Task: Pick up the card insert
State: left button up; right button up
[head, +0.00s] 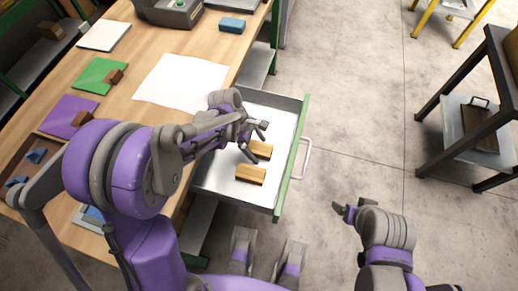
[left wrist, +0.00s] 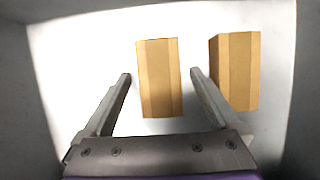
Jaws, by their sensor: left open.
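Two tan, wood-coloured blocks lie in the open drawer (head: 223,177); I cannot tell which of them, if either, is the card insert. In the head view the far block (head: 260,149) lies close by my left gripper (head: 259,131), and the near block (head: 250,174) lies apart from it. In the left wrist view one block (left wrist: 159,78) shows between the open fingers of my left gripper (left wrist: 161,78), and the other block (left wrist: 236,70) is to the right, partly behind the right finger. The gripper holds nothing. My right gripper (head: 345,210) is over the floor, away from the drawer.
The drawer's walls surround the blocks, with a green front (head: 293,155) and a metal handle (head: 306,158). The wooden workbench (head: 140,60) carries a white sheet (head: 181,82), a green mat (head: 98,75), a purple mat (head: 68,115) and a blue block (head: 232,25).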

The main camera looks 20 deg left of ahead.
pick_arm(q)
jog(key=shift+c, duration=0.2)
jog(key=c, duration=1.4)
